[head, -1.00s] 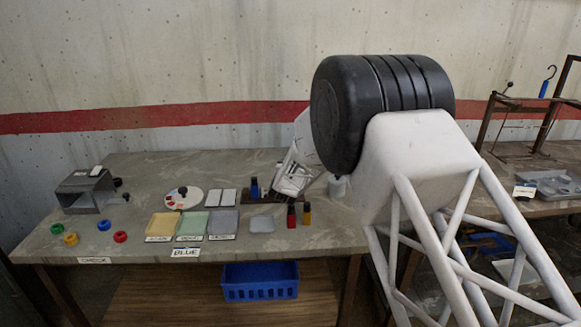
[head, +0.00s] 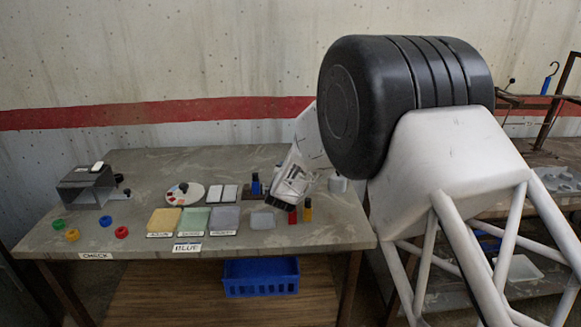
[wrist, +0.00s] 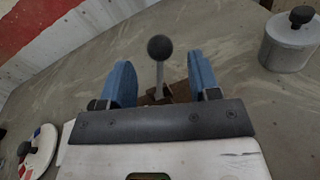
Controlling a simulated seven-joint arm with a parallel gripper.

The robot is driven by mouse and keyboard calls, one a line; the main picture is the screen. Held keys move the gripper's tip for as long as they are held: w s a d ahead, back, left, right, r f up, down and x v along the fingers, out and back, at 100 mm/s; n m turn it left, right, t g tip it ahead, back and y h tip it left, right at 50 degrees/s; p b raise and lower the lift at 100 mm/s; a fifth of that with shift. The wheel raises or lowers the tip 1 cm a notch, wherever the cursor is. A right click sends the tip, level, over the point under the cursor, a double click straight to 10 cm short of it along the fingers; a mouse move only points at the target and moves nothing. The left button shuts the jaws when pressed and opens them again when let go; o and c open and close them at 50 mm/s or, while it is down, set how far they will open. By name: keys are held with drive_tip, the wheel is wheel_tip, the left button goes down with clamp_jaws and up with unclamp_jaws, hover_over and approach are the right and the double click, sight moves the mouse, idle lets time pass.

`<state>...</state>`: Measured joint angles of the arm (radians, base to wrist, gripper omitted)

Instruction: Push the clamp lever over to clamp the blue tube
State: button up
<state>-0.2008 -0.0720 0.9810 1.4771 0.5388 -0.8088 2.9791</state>
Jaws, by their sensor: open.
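A blue tube (head: 255,185) with a dark top stands upright on a dark base on the table, just left of my gripper in the head view. In the wrist view a grey rod with a round black knob (wrist: 160,48), which looks like the clamp lever, rises between the blue fingers of my gripper (wrist: 163,82). The fingers are open, with a gap on both sides of the rod. My gripper (head: 285,203) points down near the tubes in the head view, and the lever is hidden there. Whether the blue tube sits in the clamp is not clear.
A grey lidded pot (wrist: 287,45) is to the right. A colour disc (head: 185,194) and coloured trays (head: 195,218) lie left.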

drive_tip(key=shift+s+a, duration=0.1)
drive_tip(key=shift+s, duration=0.65)
